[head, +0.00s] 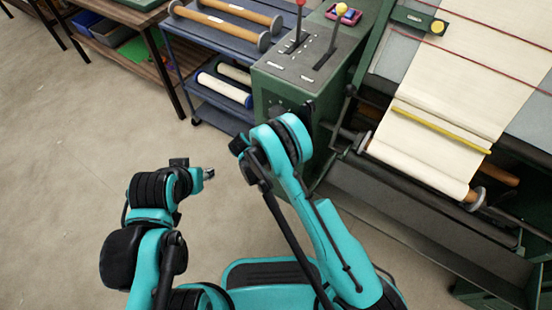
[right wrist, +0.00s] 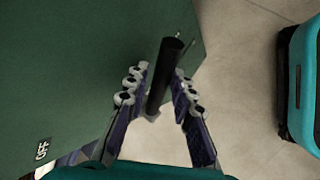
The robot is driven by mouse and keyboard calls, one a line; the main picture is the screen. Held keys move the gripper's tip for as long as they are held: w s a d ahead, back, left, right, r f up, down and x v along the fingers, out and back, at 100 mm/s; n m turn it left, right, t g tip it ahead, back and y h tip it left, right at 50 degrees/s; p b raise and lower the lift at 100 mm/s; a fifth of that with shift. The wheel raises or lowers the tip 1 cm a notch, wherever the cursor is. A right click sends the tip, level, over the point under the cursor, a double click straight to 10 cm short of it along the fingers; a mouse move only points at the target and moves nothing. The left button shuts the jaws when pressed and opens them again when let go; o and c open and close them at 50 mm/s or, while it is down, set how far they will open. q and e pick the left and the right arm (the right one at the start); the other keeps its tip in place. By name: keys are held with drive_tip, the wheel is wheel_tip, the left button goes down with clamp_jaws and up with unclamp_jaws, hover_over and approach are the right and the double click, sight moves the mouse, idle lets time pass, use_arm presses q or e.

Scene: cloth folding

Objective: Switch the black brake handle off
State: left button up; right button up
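The black brake handle (right wrist: 165,75) shows in the right wrist view as a dark cylinder standing out beside a green panel (right wrist: 80,70). An OFF label (right wrist: 42,150) is on that panel at the lower left. My right gripper (right wrist: 162,76) is open, with one finger on each side of the handle. A narrow gap shows along the left finger; whether the right finger touches it I cannot tell. In the head view my right arm hides this gripper. My left gripper (head: 209,174) is over bare floor, away from the machine, too small to tell open or shut.
A green control box (head: 290,88) carries a red-knobbed lever (head: 300,20) and a yellow-knobbed lever (head: 335,30). A machine with cream cloth (head: 430,140) stands to the right. A blue cart (head: 215,45) holds rollers. Floor (head: 70,150) at left is clear.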

clamp_jaws()
drive_tip(key=shift+w+a+r+n+g+h, duration=0.2)
drive_tip(key=shift+a+r+g+h, duration=0.15)
drive_tip(key=shift+h, duration=0.2)
drive_tip(key=shift+w+a+r+n+g+h, duration=0.15)
drive_tip(key=shift+a+r+n+g+h, duration=0.15)
drive_tip(key=shift+h, duration=0.25)
drive_tip(key=shift+w+a+r+n+g+h, duration=0.2)
drive_tip(key=shift+g+h, duration=0.15)
drive_tip(key=shift+h, duration=0.2)
drive_tip(key=shift+w+a+r+n+g+h, duration=0.15)
drive_tip(key=shift+g+h, duration=0.15)
drive_tip(key=shift+h, duration=0.25)
drive_tip(key=shift+s, duration=0.1)
unclamp_jaws()
